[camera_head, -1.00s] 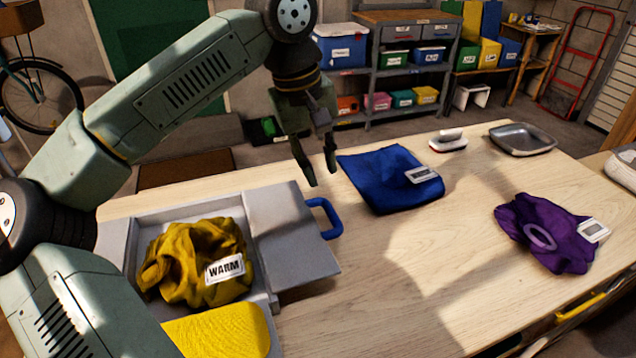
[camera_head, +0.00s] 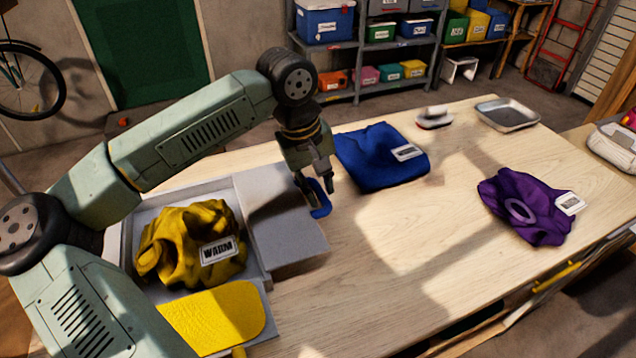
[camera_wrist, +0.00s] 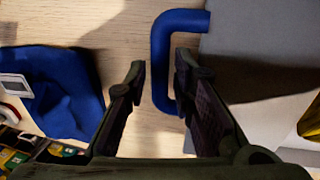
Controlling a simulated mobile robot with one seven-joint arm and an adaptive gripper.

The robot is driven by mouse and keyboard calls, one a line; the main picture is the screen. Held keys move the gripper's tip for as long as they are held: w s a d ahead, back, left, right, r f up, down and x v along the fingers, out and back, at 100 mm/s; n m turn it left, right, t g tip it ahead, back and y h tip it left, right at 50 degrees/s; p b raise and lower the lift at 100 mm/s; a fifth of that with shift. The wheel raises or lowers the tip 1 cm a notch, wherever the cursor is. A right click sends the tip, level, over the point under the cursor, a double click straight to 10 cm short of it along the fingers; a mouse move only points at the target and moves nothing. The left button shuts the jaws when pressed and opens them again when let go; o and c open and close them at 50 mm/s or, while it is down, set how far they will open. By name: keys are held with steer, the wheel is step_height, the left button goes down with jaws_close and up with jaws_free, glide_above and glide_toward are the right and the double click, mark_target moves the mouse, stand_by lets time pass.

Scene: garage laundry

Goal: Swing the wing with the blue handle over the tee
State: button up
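The grey wing (camera_head: 283,232) lies flat, opened out to the right of the folding board, with its blue handle (camera_head: 321,212) on its right edge. The crumpled yellow tee (camera_head: 190,243), tagged WARM, lies on the middle of the grey board (camera_head: 257,262). My gripper (camera_head: 317,195) is low over the blue handle, fingers pointing down. In the wrist view, the fingers (camera_wrist: 158,65) are apart, with the long bar of the blue handle (camera_wrist: 159,55) between them. A gap shows on both sides of the bar. The board's left part is partly hidden by my arm.
A yellow wing (camera_head: 222,318) lies at the board's near side. A blue cloth (camera_head: 375,160) lies just beyond the handle, and a purple cloth (camera_head: 520,205) lies farther right, each tagged. A brush (camera_head: 434,118) and metal tray (camera_head: 508,114) stand behind. The table's middle is clear.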

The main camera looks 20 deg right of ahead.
steer(key=shift+c, duration=0.4)
jaws_close()
